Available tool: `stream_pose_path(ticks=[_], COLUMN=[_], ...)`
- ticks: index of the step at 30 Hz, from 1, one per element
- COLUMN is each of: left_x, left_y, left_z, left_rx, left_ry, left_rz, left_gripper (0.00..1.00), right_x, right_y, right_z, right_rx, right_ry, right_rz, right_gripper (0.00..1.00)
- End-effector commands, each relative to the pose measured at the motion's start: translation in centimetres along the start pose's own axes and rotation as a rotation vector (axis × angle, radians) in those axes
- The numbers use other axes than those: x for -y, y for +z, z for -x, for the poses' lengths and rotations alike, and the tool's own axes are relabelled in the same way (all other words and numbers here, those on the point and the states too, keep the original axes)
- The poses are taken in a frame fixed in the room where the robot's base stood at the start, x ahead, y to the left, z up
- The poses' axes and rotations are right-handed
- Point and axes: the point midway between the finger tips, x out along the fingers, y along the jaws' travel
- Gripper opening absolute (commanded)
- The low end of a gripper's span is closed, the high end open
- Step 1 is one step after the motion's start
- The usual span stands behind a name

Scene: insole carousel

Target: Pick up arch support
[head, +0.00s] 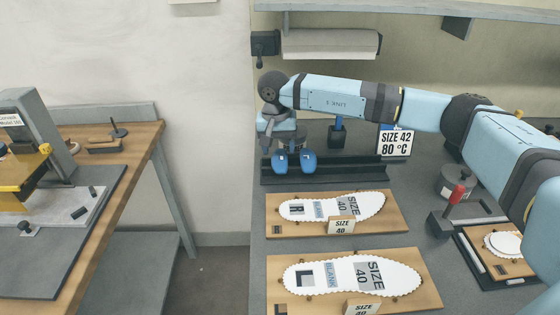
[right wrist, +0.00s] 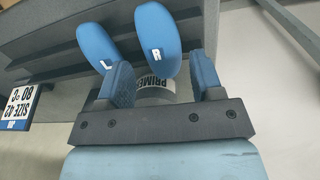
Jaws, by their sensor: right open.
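Two blue arch supports stand side by side in a dark rack (head: 348,172). In the right wrist view they carry the letters L and R: the L arch support (right wrist: 97,44) and the R arch support (right wrist: 157,38). Both show in the head view as rounded blue pads (head: 280,163) and (head: 308,161). My right gripper (right wrist: 162,80) is open and empty just above and behind them. In the wrist view, the R one lies ahead of the gap between the fingers, the L one near the left finger. My left gripper is not in view.
A container marked PRIMER (right wrist: 155,92) shows between my right fingers. A sign (head: 396,142) reads SIZE 42, 80 °C. Two wooden boards with white insoles, a near one (head: 430,292) and a far one (head: 275,229), lie in front of the rack. A red-handled tool (head: 457,194) stands right.

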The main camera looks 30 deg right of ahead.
Motion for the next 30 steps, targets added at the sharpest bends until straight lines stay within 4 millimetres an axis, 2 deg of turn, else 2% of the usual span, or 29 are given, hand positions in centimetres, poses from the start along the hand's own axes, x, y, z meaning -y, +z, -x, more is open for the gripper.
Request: stream_pose_path(ticks=[1,6,14,18,19,30], left_x=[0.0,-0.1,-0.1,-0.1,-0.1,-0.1], left_y=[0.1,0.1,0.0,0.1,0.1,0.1], left_z=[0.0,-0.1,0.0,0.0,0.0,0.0], left_rx=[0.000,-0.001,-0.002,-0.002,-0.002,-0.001], left_ry=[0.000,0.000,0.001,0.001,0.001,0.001], left_rz=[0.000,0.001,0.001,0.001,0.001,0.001], left_gripper=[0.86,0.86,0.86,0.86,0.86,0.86], right_x=[0.1,0.1,0.1,0.1,0.1,0.1], right_y=[0.1,0.0,0.0,0.0,0.0,0.0], right_z=[-1.0,-3.4,-3.7,-3.7,-3.7,-3.6], right_rx=[0.003,0.002,0.001,0.001,0.001,0.001], right_ry=[0.002,0.001,0.000,0.000,0.000,-0.001], right_rz=[0.000,-0.001,-0.001,-0.001,-0.001,-0.001], right_gripper=[0.60,0.60,0.60,0.28,0.25,0.24])
